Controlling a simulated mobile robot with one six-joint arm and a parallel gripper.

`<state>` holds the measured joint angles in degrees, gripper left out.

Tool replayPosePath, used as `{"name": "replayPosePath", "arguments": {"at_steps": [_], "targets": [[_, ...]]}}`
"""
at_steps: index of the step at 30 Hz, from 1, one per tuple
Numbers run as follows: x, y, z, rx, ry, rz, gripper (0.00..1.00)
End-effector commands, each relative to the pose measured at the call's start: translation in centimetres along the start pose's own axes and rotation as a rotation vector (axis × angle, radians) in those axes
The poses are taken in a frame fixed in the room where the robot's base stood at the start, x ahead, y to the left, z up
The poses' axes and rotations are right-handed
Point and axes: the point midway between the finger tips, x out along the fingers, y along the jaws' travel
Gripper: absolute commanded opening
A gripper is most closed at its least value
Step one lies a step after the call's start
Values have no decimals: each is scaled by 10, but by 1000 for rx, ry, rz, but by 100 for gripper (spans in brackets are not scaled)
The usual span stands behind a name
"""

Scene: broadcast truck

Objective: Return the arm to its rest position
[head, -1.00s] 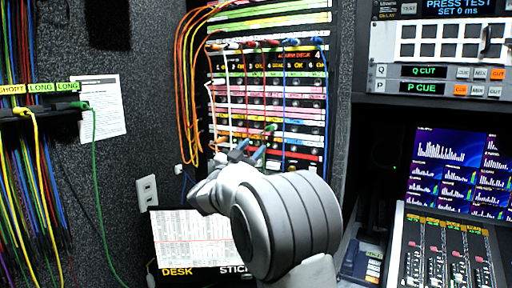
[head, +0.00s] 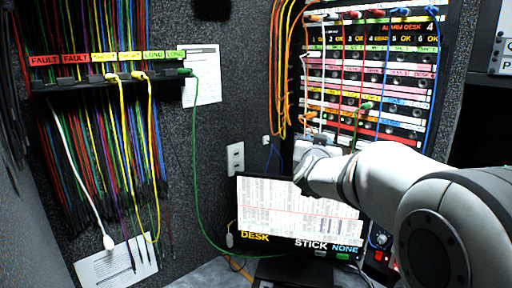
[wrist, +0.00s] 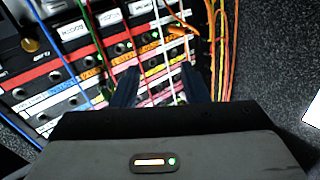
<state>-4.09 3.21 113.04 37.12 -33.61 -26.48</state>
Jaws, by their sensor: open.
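My arm (head: 390,175) reaches in from the right in the head view, in front of the lower part of the patch bay (head: 375,75). My gripper's fingers are hidden behind the arm's wrist there. In the wrist view, my gripper (wrist: 160,88) shows two dark fingers spread apart with a gap between them. A white cord and other patch cords show beyond that gap. The patch bay (wrist: 100,65) fills the upper left of the wrist view. I see nothing held between the fingers.
Orange cords (head: 283,70) hang at the patch bay's left edge. A screen (head: 290,208) with a printed table stands below my wrist. At left, a labelled rack (head: 110,77) holds many hanging cables. A green cord (head: 197,170) drops down the wall. Grey wall beside the outlet (head: 235,158) is clear.

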Motion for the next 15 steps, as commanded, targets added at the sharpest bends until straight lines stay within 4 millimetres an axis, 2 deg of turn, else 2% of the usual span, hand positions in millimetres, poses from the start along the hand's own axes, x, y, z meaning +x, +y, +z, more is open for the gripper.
{"name": "replayPosePath", "arguments": {"at_steps": [8, 11, 15], "targets": [[-80, -12, 66, -46, -382, -215, 41], [-118, -7, 93, -72, -533, -259, 41], [-176, 8, 130, -115, -752, -288, 41]]}}
